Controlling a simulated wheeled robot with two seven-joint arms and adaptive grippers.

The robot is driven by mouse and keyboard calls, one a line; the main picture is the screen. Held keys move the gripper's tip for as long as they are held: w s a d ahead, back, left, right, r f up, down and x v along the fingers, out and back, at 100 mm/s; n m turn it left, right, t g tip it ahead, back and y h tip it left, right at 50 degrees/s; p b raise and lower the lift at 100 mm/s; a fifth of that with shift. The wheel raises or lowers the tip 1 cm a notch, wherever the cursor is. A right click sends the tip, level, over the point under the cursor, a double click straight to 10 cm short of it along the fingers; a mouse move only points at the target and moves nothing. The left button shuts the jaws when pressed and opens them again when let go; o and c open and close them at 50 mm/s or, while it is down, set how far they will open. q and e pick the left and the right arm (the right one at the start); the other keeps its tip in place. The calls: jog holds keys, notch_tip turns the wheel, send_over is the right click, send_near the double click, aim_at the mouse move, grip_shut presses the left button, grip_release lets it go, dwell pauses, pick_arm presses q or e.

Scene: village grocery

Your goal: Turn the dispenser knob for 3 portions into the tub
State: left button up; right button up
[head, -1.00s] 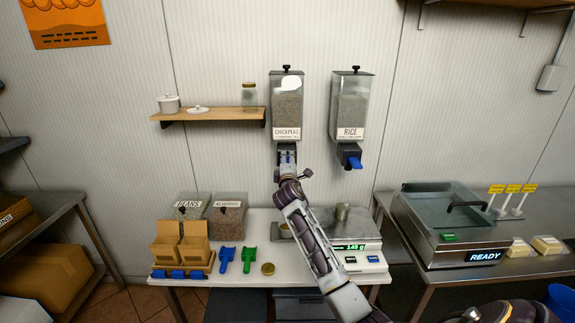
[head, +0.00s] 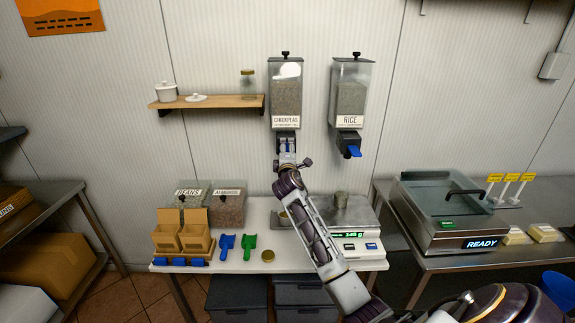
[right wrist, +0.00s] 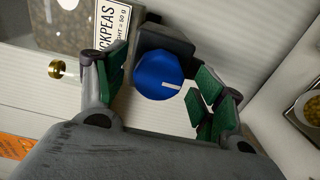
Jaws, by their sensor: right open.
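The chickpeas dispenser (head: 285,95) hangs on the back wall, with grain visible through its clear body. Its blue knob (right wrist: 158,76) has a white mark pointing right in the right wrist view. My right gripper (head: 286,146) is at the dispenser's outlet; in the right wrist view its green-padded fingers (right wrist: 160,84) are open, one on each side of the knob. A gap shows on the right side; contact on the left is unclear. My left gripper is not visible.
The rice dispenser (head: 350,95) hangs close on the right. A scale (head: 357,247), scoops (head: 249,242), small boxes (head: 195,238) and bins (head: 229,206) crowd the white table (head: 225,264). A shelf (head: 215,102) is at left, a sealing machine (head: 450,215) at right.

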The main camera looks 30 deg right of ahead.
jog(key=v, duration=1.1)
jog(key=shift+s, duration=0.1)
dwell(0.9)
jog(key=shift+w+a+r+n+t+y+p, duration=0.8)
jog(key=shift+a+r+n+t+y+p, duration=0.7)
jog(key=shift+r+n, duration=2.2)
jog(key=s+d+f+g+h, duration=0.2)
jog(key=s+f+g+h, duration=0.1)
jog(key=f, duration=0.4)
jog(key=shift+f, duration=0.15)
